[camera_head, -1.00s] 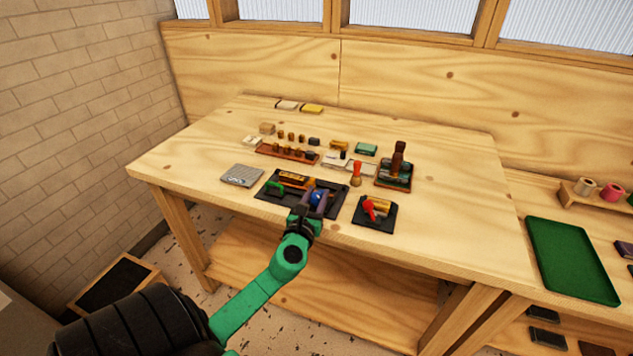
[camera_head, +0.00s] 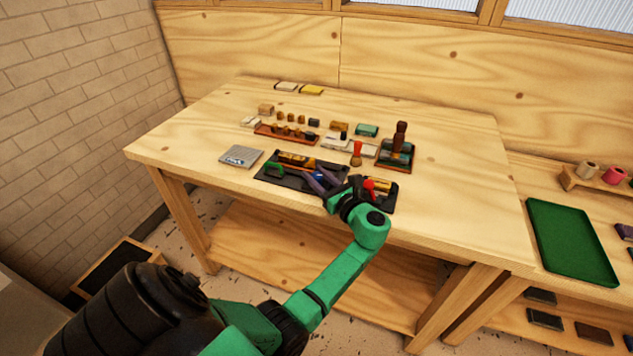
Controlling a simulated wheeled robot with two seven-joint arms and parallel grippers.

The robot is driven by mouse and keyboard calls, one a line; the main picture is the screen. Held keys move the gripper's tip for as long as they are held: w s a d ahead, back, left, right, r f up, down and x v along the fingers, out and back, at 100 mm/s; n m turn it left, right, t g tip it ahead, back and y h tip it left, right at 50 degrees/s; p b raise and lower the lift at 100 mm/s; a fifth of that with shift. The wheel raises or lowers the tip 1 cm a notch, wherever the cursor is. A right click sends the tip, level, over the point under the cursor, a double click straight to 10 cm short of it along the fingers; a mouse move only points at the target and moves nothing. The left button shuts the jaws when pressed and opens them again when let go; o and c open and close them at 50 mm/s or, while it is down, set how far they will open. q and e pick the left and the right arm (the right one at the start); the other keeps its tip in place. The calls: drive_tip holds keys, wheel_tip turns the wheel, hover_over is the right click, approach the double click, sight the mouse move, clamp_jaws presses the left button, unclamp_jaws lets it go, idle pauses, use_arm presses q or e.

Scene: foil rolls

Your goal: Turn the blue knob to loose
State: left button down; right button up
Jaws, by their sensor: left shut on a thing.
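The blue knob (camera_head: 320,174) is on the right part of a black tray-like base (camera_head: 266,176) at the table's front. Only a little blue shows between the purple fingers. My left gripper (camera_head: 321,178) is shut on the knob, with its wrist reaching in from the right front. The wrist hides part of the base and the knob's lower side. A green handle (camera_head: 274,169) and a yellow-brown roll (camera_head: 297,159) are on the same base, left of the knob. My right gripper is not in view.
A smaller black base with a red lever (camera_head: 369,186) stands just right, partly behind my wrist. A grey plate (camera_head: 240,157) with a pale mark lies left. Behind are a red-handled tool (camera_head: 356,154), a stamp-like stand (camera_head: 399,145) and a brown rack (camera_head: 270,131). The table's left front is clear.

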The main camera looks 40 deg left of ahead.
use_arm(q)
drive_tip(key=shift+n+g+b, duration=0.65)
drive_tip(key=shift+n+g, duration=0.15)
drive_tip(key=shift+g, duration=0.4)
drive_tip(key=shift+y, duration=0.3)
drive_tip(key=shift+c, duration=2.3)
unclamp_jaws()
